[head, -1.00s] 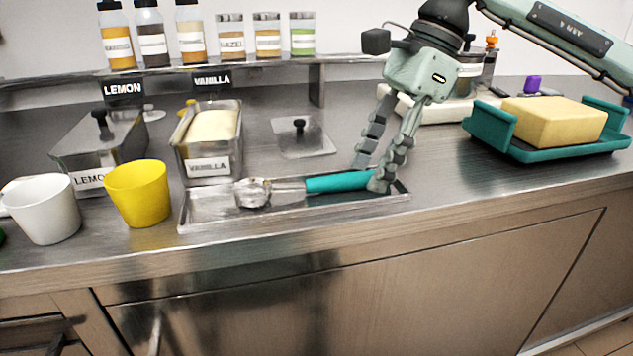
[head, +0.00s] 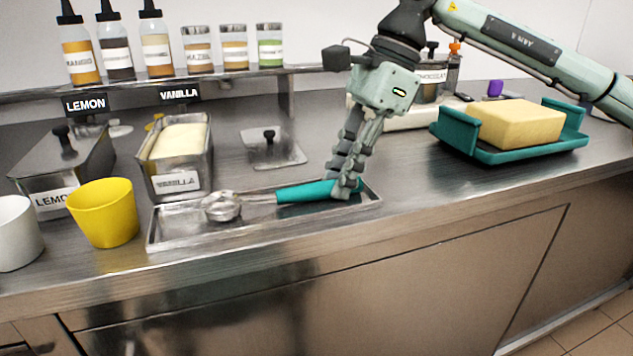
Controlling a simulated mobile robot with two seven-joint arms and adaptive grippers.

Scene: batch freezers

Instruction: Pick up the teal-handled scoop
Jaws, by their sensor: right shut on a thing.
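The teal-handled scoop (head: 300,192) lies along the shallow metal tray (head: 180,242) in the head view, its round metal bowl to the left and its teal handle to the right. My right gripper (head: 345,188) comes down from above and is shut on the right end of the teal handle. The fingers hide the handle's tip. The scoop appears still low at the tray; I cannot tell whether it touches the bottom. My left gripper is not in view.
A teal tray (head: 500,155) with a yellow block (head: 520,125) is at right. A shelf of bottles runs behind.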

